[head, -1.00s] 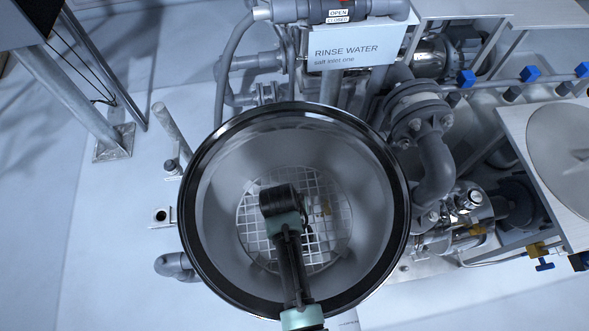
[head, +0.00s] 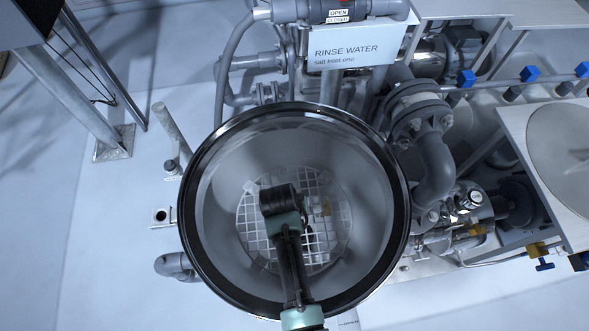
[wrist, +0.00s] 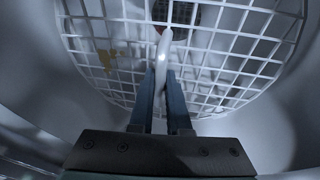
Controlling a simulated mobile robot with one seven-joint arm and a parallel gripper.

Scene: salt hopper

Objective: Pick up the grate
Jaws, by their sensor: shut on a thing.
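The grate (head: 335,247) is a round white lattice low inside the round hopper in the head view. Its bars fill the upper part of the wrist view (wrist: 225,45). My gripper (wrist: 163,72) is over the grate, and its two fingers are shut on a white curved piece, which looks like the grate's handle. In the head view my arm hides the fingers and part of the grate. I cannot tell how far the grate is off its seat.
The hopper's dark rim (head: 393,190) surrounds my arm, with sloping grey walls inside. A yellow-brown patch (wrist: 107,60) shows at the grate. Pipes and a RINSE WATER sign (head: 350,52) stand behind the hopper. A pale table-like panel (head: 530,125) is at the right.

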